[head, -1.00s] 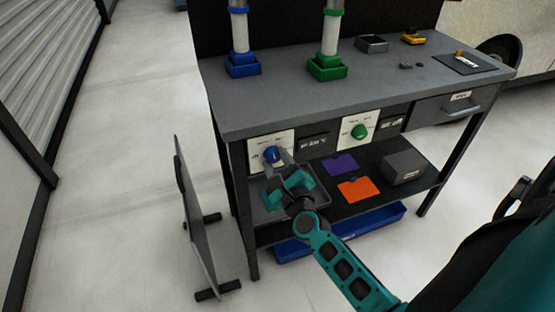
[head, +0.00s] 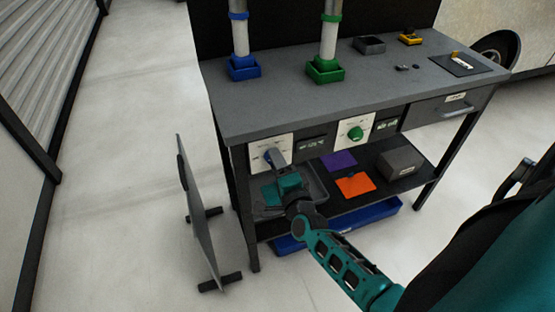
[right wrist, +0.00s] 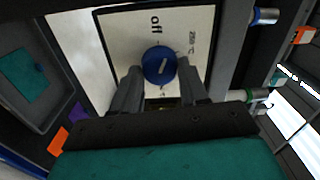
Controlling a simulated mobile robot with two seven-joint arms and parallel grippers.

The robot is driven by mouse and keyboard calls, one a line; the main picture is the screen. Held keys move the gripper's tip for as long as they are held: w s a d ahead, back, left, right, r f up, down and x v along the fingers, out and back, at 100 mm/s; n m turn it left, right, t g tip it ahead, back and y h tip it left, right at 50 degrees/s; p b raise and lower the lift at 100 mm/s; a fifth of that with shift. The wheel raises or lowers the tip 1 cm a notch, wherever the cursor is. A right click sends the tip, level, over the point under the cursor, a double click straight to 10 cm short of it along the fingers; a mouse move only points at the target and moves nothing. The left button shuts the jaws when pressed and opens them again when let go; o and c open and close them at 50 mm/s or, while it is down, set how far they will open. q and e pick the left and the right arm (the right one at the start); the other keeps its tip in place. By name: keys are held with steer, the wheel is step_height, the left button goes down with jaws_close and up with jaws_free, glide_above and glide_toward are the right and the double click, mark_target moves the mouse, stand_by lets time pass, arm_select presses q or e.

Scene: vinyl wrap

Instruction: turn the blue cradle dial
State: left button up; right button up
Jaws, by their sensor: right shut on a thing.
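The blue cradle dial (head: 267,155) sits on a white panel (head: 258,165) at the left of the bench front. In the right wrist view the dial (right wrist: 160,62) is a round blue knob with a pale mark, beside printed "off" and "250 °C". My right gripper (head: 275,156) is at the dial, shut on it. Its two grey fingers (right wrist: 160,82) lie on either side of the knob in the right wrist view. In the head view the fingers partly cover the dial. My left gripper is not in view.
A green dial (head: 355,133) is on another panel to the right. A blue cradle (head: 243,70) and a green cradle (head: 326,74) hold upright tubes on the bench top. The lower shelf below my arm holds a grey tray (head: 313,199). A dark standing board (head: 197,215) is to the left.

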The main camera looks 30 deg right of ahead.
arm_select(q)
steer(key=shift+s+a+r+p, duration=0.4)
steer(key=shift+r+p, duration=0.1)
steer(key=shift+p, duration=0.4)
arm_select(e)
steer(key=shift+n, duration=2.3)
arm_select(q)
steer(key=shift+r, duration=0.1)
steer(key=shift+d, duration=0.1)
arm_select(e)
steer(key=o, duration=1)
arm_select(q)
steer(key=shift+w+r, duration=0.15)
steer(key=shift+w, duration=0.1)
arm_select(e)
steer(key=shift+o, duration=0.2)
arm_select(q)
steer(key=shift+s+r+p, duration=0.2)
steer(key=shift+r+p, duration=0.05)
steer(key=shift+p, duration=0.2)
arm_select(e)
steer(key=v, duration=1.3)
steer(key=shift+w+r, duration=0.1)
